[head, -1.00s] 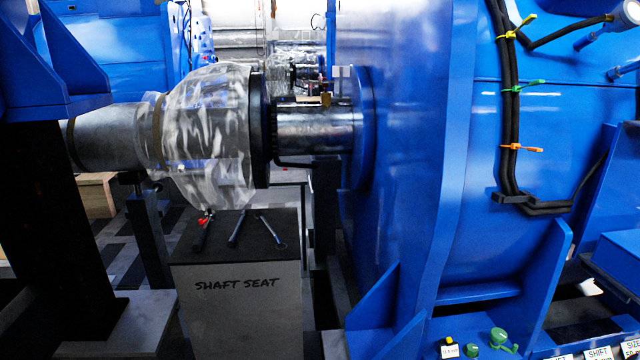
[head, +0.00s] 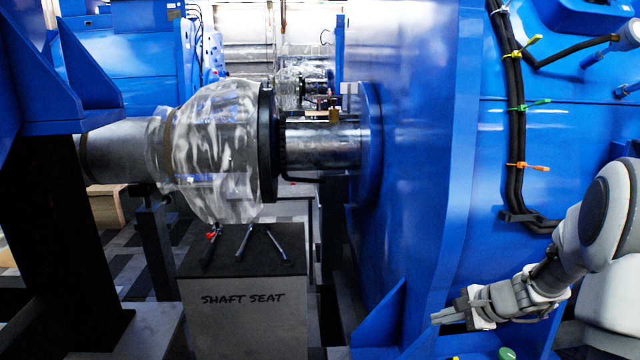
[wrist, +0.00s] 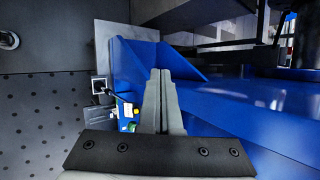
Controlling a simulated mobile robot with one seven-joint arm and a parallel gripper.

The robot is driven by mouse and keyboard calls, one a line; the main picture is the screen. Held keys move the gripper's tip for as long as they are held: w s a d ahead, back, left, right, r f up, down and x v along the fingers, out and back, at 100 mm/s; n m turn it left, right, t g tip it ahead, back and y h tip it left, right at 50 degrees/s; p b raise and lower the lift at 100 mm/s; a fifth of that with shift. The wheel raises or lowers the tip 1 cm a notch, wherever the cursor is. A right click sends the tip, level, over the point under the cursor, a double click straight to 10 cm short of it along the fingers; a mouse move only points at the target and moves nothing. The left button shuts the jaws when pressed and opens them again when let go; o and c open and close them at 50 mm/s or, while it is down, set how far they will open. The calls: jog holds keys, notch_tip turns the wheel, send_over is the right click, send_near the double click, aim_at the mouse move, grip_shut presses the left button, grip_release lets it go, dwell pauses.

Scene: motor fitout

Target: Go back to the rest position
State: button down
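My gripper (head: 452,312) is at the lower right of the head view, in front of the foot of the large blue motor housing (head: 425,150). Its fingers point left. In the wrist view my gripper (wrist: 160,76) has its two fingers side by side with only a thin line between them. It is shut, and I see nothing held. The blue housing's foot and bracket (wrist: 195,68) lie beyond the fingertips.
A grey block marked SHAFT SEAT (head: 245,325) bears several tools under the shaft (head: 325,145) and a clear wrapped cover (head: 215,150). Black cables (head: 515,130) with coloured ties run down the housing. A dark dotted panel (wrist: 45,120) fills the wrist view's left.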

jog(key=s+a+r+n+g+h, duration=0.2)
jog(key=s+a+r+n, duration=0.75)
jog(key=s+r, duration=0.45)
jog(key=s+a+r+n+t+h, duration=0.1)
jog(key=s+a+n+h, duration=0.1)
jog(key=s+n, duration=0.35)
jog(key=s+a+r+n+h, duration=0.1)
jog(key=s+a+r+n, duration=0.1)
jog(key=s, duration=0.6)
notch_tip(320, 180, up, 18)
jog(key=p, duration=1.7)
jog(key=shift+d+p, duration=0.2)
jog(key=shift+p, duration=0.2)
jog(key=shift+f, duration=0.15)
